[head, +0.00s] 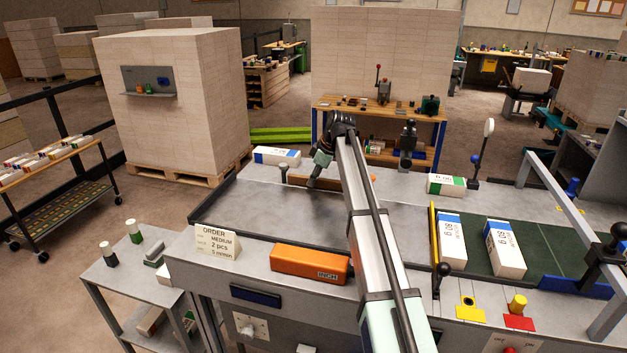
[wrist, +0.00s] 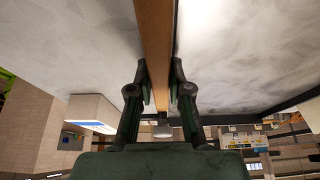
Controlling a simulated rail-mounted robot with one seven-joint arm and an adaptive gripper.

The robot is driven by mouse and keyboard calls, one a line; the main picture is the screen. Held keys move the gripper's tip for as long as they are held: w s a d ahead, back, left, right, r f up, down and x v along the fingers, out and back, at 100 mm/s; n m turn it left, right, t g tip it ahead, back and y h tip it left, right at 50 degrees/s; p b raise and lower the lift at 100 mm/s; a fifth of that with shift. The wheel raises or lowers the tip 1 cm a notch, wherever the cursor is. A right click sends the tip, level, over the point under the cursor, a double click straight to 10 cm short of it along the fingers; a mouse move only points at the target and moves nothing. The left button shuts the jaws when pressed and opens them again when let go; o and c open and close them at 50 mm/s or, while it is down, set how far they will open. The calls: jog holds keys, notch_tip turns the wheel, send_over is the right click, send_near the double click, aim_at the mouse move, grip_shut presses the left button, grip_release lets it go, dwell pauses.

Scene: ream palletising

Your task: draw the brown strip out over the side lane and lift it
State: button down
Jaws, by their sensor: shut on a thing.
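The brown strip (head: 298,180) is a narrow upright bar near the back of the grey metal table top (head: 265,215). My gripper (head: 314,182) reaches it from above, and my arm hides part of its length. In the wrist view the strip (wrist: 154,40) runs between the two fingers of my gripper (wrist: 160,82), which are shut on it from both sides. I cannot tell whether its lower edge touches the table. The side lane is not clearly marked out in these views.
A blue-and-white ream (head: 277,156) lies behind the strip's left end, near a small knob (head: 283,172). A green-and-white ream (head: 446,185) is to the right. An orange box (head: 310,263) and order card (head: 217,241) stand at the front.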

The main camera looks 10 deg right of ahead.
jog(key=shift+w, duration=0.15)
jog(key=shift+w+d+b, duration=0.1)
jog(key=shift+w+d, duration=0.35)
jog(key=shift+w, duration=0.5)
jog(key=shift+w+d+b, duration=0.1)
jog(key=shift+w+d, duration=0.4)
jog(key=shift+w, duration=0.4)
jog(key=shift+w+d+b, duration=0.1)
jog(key=shift+w+d, duration=0.35)
jog(key=shift+w, duration=0.5)
jog(key=shift+r, duration=0.1)
jog(key=shift+r+p, duration=0.95)
jog(key=shift+r, duration=2)
